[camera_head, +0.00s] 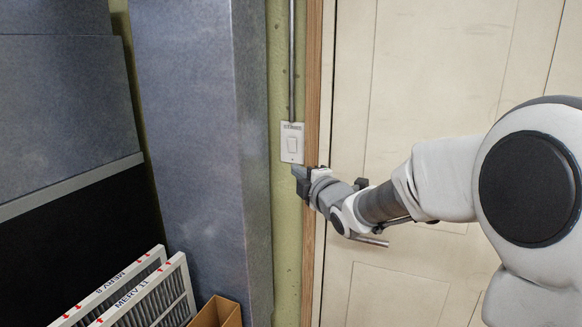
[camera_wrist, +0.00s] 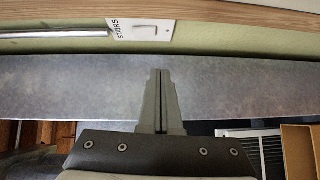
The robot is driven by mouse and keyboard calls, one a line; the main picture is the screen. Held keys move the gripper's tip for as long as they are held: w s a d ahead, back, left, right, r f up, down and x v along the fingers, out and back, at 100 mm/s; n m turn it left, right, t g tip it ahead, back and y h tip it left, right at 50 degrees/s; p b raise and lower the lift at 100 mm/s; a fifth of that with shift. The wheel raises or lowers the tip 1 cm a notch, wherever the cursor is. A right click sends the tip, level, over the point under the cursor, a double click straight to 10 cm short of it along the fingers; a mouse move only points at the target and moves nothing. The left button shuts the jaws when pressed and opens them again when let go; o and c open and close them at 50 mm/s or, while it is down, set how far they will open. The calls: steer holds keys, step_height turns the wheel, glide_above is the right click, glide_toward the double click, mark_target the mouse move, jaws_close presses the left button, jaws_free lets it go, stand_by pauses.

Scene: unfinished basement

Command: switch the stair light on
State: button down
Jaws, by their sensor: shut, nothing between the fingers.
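The stair light switch (camera_head: 292,143) is a white wall plate with one rocker, on the green wall strip between the grey metal duct and the wooden door frame. In the wrist view the plate (camera_wrist: 141,29) shows at the top, lettered "STAIRS". I cannot tell which way the rocker is set. My gripper (camera_head: 299,176) is just below the plate in the head view, close to the wall. In the wrist view its fingers (camera_wrist: 160,75) are together with nothing between them, and their tips show apart from the plate in the picture. I cannot tell the exact gap to the wall.
A metal conduit (camera_head: 292,60) runs up from the plate. The grey duct (camera_head: 195,130) stands close at left, the door frame (camera_head: 312,90) and pale door (camera_head: 400,90) at right. A door handle (camera_head: 370,240) is below my wrist. Filters (camera_head: 150,295) and a cardboard box (camera_head: 217,314) are low left.

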steer(key=v, duration=0.3)
steer(key=shift+s+d+f, duration=0.1)
steer(key=shift+s+f, duration=0.1)
steer(key=s+d+r+m+g+h+p, duration=0.35)
steer(key=s+d+m+h, duration=0.35)
steer(key=s+d+m, duration=0.5)
steer(key=s+d+f+m+g+p, duration=0.1)
steer(key=s+m, duration=0.4)
steer(key=s, duration=0.6)
steer(key=s+d+f+m+g+p, duration=0.1)
steer(key=s+m+g, duration=0.4)
steer(key=s, duration=0.6)
steer(key=shift+s+f+g+p, duration=0.25)
steer(key=shift+f+g+p, duration=0.1)
steer(key=shift+f+p, duration=0.7)
steer(key=shift+r, duration=0.15)
